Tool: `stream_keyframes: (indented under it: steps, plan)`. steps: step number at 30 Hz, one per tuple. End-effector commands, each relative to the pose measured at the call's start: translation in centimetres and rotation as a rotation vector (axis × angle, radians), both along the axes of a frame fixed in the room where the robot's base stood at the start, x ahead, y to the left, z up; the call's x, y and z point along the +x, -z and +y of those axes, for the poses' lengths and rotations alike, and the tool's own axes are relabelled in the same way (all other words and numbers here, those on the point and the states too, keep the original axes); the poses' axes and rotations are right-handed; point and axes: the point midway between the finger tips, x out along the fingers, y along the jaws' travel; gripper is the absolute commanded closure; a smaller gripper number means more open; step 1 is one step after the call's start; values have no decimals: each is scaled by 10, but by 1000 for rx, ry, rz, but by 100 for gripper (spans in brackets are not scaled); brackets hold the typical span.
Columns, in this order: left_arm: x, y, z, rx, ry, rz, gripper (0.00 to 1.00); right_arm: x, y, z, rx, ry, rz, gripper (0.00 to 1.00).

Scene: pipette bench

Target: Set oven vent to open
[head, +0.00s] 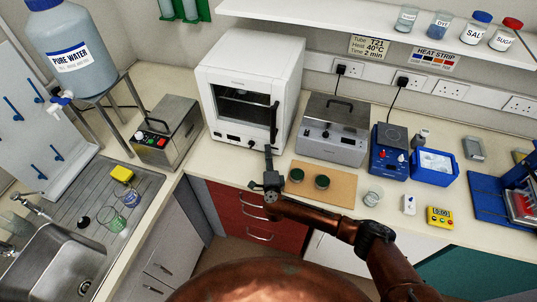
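The oven (223,77) is a white box with a dark front window and a dark upright door handle, at the back of the counter. Its door looks shut. A small dark display and small dark controls (251,144) sit along its lower front edge; which one is the vent, and its setting, is too small to tell. My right gripper (268,152) reaches up from the front, with its dark fingertips just in front of the oven's lower right front corner. Whether it touches the oven, or is open or shut, I cannot tell. My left gripper is not in view.
A grey metal bath (333,140) stands right of the oven, and another grey unit (165,132) left. A brown board (335,190) with two dark round pieces lies close right of my gripper. A glass beaker (373,197) stands beyond. The counter left of my gripper is clear.

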Motion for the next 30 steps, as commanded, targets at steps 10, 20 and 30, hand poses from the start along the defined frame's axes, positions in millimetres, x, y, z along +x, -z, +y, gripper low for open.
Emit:
stream_keyframes:
  steps: [10,20,30]
  plan:
    - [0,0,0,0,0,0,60,0,0,0,0,1,0,93]
    - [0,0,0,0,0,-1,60,0,0,-1,0,1,0,100]
    - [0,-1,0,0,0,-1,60,-1,0,0,1,0,0,100]
